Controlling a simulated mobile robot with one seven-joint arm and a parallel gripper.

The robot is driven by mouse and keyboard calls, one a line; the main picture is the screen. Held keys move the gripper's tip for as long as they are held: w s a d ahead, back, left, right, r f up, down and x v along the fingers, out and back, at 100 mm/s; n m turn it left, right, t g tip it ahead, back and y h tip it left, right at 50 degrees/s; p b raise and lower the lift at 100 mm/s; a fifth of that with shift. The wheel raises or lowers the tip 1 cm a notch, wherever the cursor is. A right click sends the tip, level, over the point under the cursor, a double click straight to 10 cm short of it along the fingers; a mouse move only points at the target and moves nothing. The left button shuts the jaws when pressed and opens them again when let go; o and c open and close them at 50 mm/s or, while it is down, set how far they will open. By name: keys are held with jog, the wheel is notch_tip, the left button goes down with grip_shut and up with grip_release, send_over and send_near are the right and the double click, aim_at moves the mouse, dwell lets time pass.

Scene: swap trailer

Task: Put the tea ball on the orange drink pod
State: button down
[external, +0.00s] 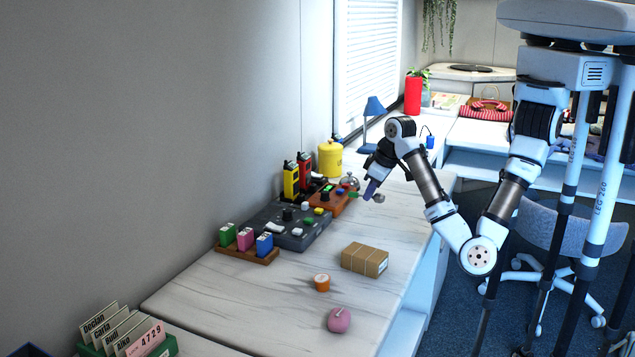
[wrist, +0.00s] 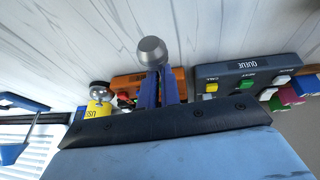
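The tea ball (wrist: 151,50) is a rounded grey metal piece at the tips of my gripper's blue fingers in the wrist view. It also shows in the external view (external: 379,198), just above the white marbled counter. My gripper (external: 372,190) is shut on it; part of the tea ball is hidden between the fingers. The orange drink pod (external: 322,282) is a short orange cylinder with a pale top. It stands upright on the counter, nearer the camera than my gripper and apart from it. I cannot make out the pod in the wrist view.
A brown parcel (external: 365,260) lies between my gripper and the pod. A pink rounded object (external: 339,320) sits in front of the pod. A dark control panel (external: 289,226), an orange box (external: 331,203) and a yellow canister (external: 330,158) line the wall side. Counter left of the pod is clear.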

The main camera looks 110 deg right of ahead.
aim_at(364, 220)
jog(key=shift+f+b, duration=1.2)
jog(key=shift+f, duration=1.8)
jog(key=shift+f, duration=0.15)
jog(key=c, duration=1.6)
grip_release()
jog(key=shift+a+r, duration=0.1)
jog(key=shift+r, duration=0.4)
jog(key=p+v, duration=0.4)
jog(key=v, duration=0.7)
jog(key=shift+s+a+r, duration=0.1)
jog(key=shift+r, duration=0.05)
